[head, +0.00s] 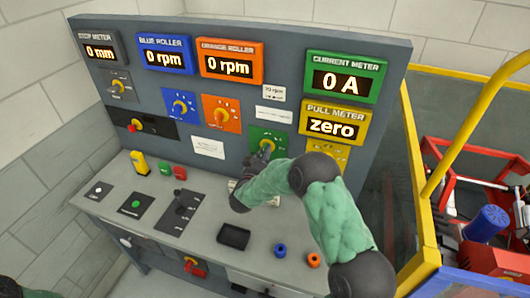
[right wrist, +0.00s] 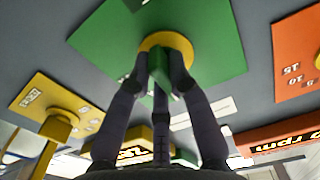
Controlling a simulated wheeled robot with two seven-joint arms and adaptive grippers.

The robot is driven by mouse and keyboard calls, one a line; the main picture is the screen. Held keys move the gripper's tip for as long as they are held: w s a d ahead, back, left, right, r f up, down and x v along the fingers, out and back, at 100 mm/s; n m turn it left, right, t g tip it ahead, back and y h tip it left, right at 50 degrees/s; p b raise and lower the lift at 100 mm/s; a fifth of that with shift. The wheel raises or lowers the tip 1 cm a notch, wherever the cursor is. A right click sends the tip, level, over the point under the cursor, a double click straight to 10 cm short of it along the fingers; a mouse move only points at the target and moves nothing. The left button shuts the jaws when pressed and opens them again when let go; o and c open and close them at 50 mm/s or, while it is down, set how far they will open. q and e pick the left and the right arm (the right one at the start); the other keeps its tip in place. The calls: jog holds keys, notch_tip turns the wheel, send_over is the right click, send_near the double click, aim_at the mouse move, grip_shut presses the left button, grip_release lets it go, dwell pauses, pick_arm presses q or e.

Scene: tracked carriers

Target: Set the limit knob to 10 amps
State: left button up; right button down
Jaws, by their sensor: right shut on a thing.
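The limit knob (right wrist: 160,80) sits on a green plate (head: 280,140) on the upright panel, under the green current meter (head: 344,78), which reads 0 A. The knob has a yellow round base (right wrist: 170,42) and a green grip. My right gripper (head: 264,149) is at the knob with its fingers shut on the grip, seen closely in the right wrist view. The gripper hides most of the knob in the head view, and I cannot read its scale or setting. My left gripper is out of view; only a bit of my left arm shows at the bottom left corner.
Blue (head: 181,106) and orange (head: 221,113) knob plates are to the left, a yellow plate (head: 326,153) to the right. The desk below holds a black tray (head: 234,236), a lever (head: 180,203), and blue (head: 280,250) and orange (head: 313,260) rings.

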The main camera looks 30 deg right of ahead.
jog(key=shift+f, duration=0.1)
dwell(0.4)
jog(key=c, duration=1.1)
grip_release()
jog(key=shift+c, duration=0.2)
jog(key=v, duration=1.2)
